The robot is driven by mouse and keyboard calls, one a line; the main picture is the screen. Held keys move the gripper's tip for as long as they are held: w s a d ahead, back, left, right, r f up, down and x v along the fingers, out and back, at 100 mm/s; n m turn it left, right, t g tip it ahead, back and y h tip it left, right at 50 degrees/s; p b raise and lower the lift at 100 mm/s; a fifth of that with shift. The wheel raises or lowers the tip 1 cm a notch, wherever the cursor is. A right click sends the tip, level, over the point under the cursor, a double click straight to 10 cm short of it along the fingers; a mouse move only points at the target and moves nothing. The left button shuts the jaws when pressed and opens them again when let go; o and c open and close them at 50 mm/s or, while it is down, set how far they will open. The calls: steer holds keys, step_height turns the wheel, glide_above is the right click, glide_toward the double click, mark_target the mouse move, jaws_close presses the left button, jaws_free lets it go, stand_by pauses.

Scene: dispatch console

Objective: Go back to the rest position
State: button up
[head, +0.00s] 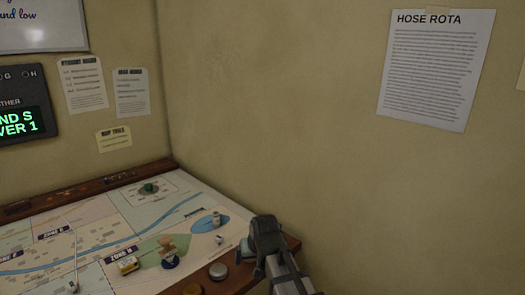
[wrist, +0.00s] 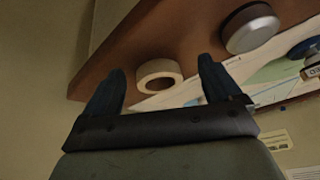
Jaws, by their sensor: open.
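My gripper (head: 264,246) is at the right front corner of the map table in the head view, beside the tan wall. In the wrist view my gripper (wrist: 160,72) has its two dark fingers spread apart. A cream ring, like a roll of tape (wrist: 143,83), shows between and beyond the fingers on the wooden table edge. I cannot tell how far it is from the fingertips. Nothing appears held.
The wall (head: 270,100) stands close on the right.

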steer(key=s+d+f+m, duration=0.2)
steer(key=s+d+f, duration=0.1)
steer(key=d, duration=0.8)
steer(key=s+d+f+g+h, duration=0.1)
steer(key=s+d+f+g, duration=0.15)
steer(key=f, duration=0.55)
steer(key=s+d+f+g, duration=0.1)
steer(key=s+f, duration=0.3)
steer(key=f, duration=0.4)
steer(key=s+d+f+g+h, duration=0.1)
steer(key=s+f, duration=0.3)
steer(key=f, duration=0.4)
steer(key=s+d+f+g, duration=0.2)
steer(key=s+f+g, duration=0.1)
steer(key=s+f, duration=0.7)
steer(key=s+d+f+g, duration=0.2)
steer(key=s+f+g, duration=0.2)
steer(key=s+f, duration=0.7)
steer(key=s, duration=0.8)
steer(key=shift+s+d+f+m, duration=0.2)
steer(key=shift+s+d+m, duration=0.05)
steer(key=shift+d+m, duration=0.1)
